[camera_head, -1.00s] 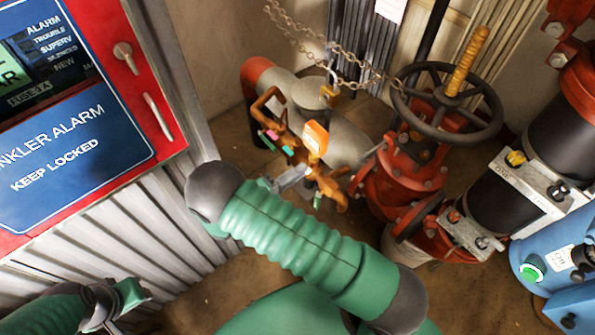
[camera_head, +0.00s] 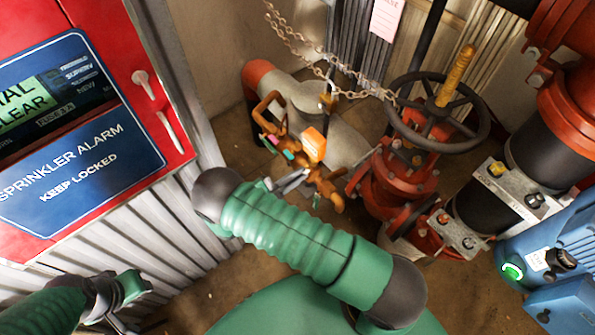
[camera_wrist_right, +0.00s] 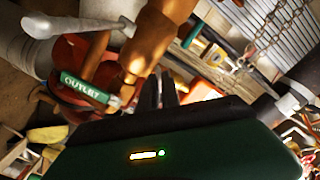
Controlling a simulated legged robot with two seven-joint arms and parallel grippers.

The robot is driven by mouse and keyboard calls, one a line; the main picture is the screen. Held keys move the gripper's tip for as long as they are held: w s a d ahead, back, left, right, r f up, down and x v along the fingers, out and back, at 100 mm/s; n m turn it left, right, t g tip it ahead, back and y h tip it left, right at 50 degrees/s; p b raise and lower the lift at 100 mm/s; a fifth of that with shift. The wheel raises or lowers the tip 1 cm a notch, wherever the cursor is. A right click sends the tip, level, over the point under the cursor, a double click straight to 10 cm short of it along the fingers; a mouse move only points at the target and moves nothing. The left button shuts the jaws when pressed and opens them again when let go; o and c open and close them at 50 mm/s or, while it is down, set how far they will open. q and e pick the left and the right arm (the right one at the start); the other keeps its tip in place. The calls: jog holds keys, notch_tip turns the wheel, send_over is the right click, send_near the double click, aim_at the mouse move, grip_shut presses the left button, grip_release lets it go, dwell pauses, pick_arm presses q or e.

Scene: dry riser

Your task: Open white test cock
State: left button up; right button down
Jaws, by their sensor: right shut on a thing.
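My right gripper (camera_head: 292,181) is at the near side of the assembly, below an orange box (camera_head: 313,144). In the wrist view its dark fingers (camera_wrist_right: 174,92) are shut against the bronze part; what they hold is hidden. My left gripper (camera_head: 128,300) is low at the left, away from the assembly.
A red sprinkler alarm panel (camera_head: 180,128) is at the left. A red valve with a black handwheel (camera_head: 398,128) stands right of the assembly, with a chain (camera_head: 330,82) running to it. A blue pump (camera_head: 560,250) is at the right. Bare floor (camera_head: 215,290) lies near the left arm.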

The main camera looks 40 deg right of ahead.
jog(key=c, duration=1.6)
grip_release()
jog(key=shift+f, duration=0.2)
jog(key=shift+o, duration=0.2)
jog(key=shift+r, duration=0.1)
jog(key=shift+a, duration=0.1)
